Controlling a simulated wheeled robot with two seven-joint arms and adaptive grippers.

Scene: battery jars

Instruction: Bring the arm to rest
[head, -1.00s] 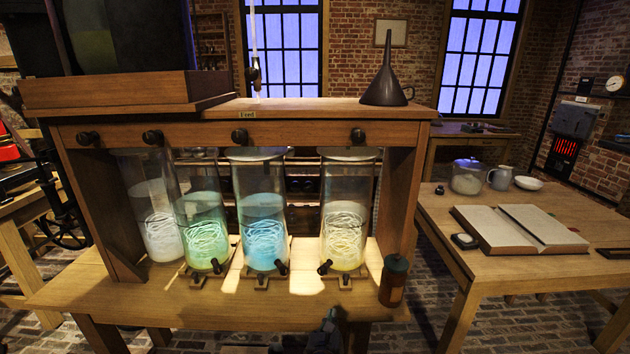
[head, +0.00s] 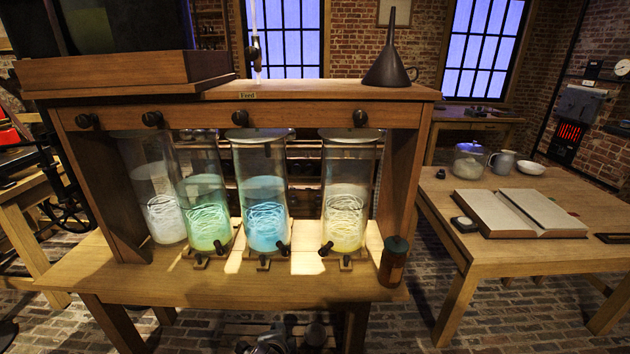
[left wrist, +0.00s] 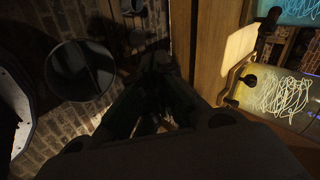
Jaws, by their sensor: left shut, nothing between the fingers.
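My left gripper (head: 264,344) shows only in part at the bottom edge of the head view, below the front edge of the jar bench (head: 220,283). In the left wrist view its dark fingers (left wrist: 160,68) come together, shut and empty. They are apart from the jars and hang beside the bench's wooden edge (left wrist: 205,50). The wrist picture is dark, so the fingertips are hard to make out. My right gripper is not in view.
Several glass jars with pale, green, blue and yellow liquid stand on the bench, including the blue jar (head: 265,205). A brown bottle (head: 394,262) stands at its right front corner. A table with an open book (head: 500,222) stands right. Brick floor (head: 405,325) lies clear between them.

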